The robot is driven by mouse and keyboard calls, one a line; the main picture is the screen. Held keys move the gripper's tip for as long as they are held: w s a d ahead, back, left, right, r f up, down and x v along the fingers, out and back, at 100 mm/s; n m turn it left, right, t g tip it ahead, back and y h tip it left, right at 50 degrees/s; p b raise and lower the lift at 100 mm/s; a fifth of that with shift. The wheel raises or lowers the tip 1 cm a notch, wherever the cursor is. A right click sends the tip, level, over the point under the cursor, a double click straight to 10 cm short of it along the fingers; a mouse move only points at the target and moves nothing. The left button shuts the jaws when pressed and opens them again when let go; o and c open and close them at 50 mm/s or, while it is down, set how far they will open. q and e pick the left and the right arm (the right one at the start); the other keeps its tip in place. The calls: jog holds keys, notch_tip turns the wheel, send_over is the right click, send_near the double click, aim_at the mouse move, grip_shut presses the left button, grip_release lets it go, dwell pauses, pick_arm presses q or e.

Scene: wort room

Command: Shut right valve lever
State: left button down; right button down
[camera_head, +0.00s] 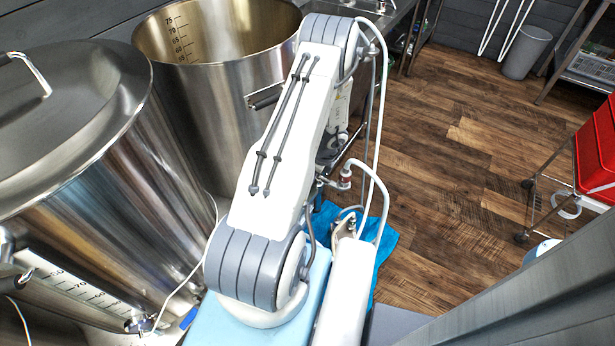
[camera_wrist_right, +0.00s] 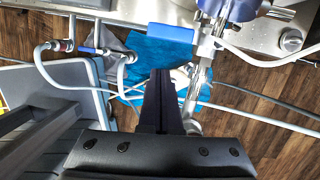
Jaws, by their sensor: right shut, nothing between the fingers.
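In the right wrist view, a wide blue lever-like piece (camera_wrist_right: 170,32) sits beside a silver vertical pipe (camera_wrist_right: 203,70). A smaller blue handle (camera_wrist_right: 92,50) sits on the hose line at the left, near a red fitting (camera_wrist_right: 68,45). I cannot tell which is the right valve lever. My right gripper (camera_wrist_right: 161,76) is shut and empty, its dark fingers pointing up the picture below the wide blue piece, apparently apart from it. In the head view a small blue handle (camera_head: 190,318) shows low by the near kettle. My left gripper is not in view.
A lidded steel kettle (camera_head: 70,150) and an open one (camera_head: 215,90) stand at left. White hoses (camera_wrist_right: 60,85) loop near my right gripper. A blue cloth (camera_head: 385,245) lies on the wooden floor. A red bin (camera_head: 598,150) stands at right; the middle floor is clear.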

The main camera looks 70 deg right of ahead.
jog(key=p+v, duration=0.1)
jog(key=v, duration=0.9)
jog(key=shift+s+a+p, duration=0.25)
jog(key=shift+s+p, duration=0.05)
jog(key=shift+s, duration=0.05)
